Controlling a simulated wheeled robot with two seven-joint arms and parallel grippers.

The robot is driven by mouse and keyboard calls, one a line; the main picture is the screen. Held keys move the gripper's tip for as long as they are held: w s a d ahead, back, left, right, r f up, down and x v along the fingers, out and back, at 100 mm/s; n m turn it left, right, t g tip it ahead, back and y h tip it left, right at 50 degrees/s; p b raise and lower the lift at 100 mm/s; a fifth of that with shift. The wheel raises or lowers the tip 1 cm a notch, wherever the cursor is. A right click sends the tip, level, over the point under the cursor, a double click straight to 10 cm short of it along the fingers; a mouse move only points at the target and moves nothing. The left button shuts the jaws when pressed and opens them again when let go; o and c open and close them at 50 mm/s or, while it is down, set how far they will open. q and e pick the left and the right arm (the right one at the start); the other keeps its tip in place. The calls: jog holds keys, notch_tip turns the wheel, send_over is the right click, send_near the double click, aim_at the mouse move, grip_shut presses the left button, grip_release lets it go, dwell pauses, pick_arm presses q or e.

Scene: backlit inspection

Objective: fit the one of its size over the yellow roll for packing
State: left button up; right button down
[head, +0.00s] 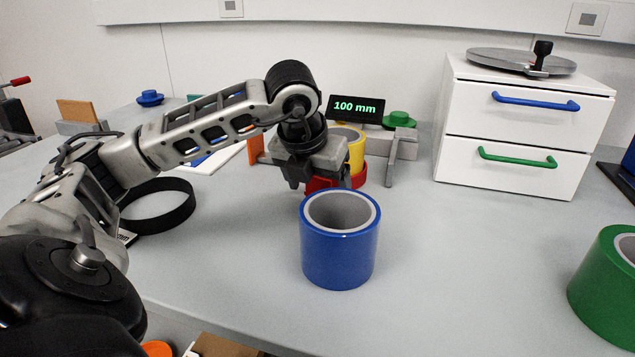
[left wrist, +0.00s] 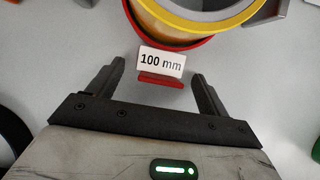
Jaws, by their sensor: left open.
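The yellow roll (head: 357,153) stands upright at the back middle, partly hidden by my left gripper; its yellow rim (left wrist: 222,27) shows at the top of the left wrist view. A red ring (head: 315,185) lies low at the roll's foot and appears to go around it. In the left wrist view the red ring (left wrist: 187,45) carries a tab with a "100 mm" label (left wrist: 162,62). My left gripper (head: 325,186) is open, its fingers (left wrist: 160,82) on either side of the tab with gaps. A black ring (head: 178,220) lies at the left. My right gripper is not in view.
A blue roll (head: 338,258) stands just in front of the gripper, a green roll (head: 598,300) at the right edge. Grey blocks and a "100 mm" display (head: 357,106) stand around and behind the yellow roll. White drawers (head: 518,125) stand back right. The table between blue and green rolls is clear.

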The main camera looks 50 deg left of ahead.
pick_arm(q)
jog(key=shift+r, duration=0.35)
jog(key=p+v, duration=0.4)
jog(key=v, duration=1.1)
jog(key=shift+s, duration=0.25)
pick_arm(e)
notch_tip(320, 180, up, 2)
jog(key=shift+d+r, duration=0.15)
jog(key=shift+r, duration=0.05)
pick_arm(q)
jog(key=shift+d, duration=0.15)
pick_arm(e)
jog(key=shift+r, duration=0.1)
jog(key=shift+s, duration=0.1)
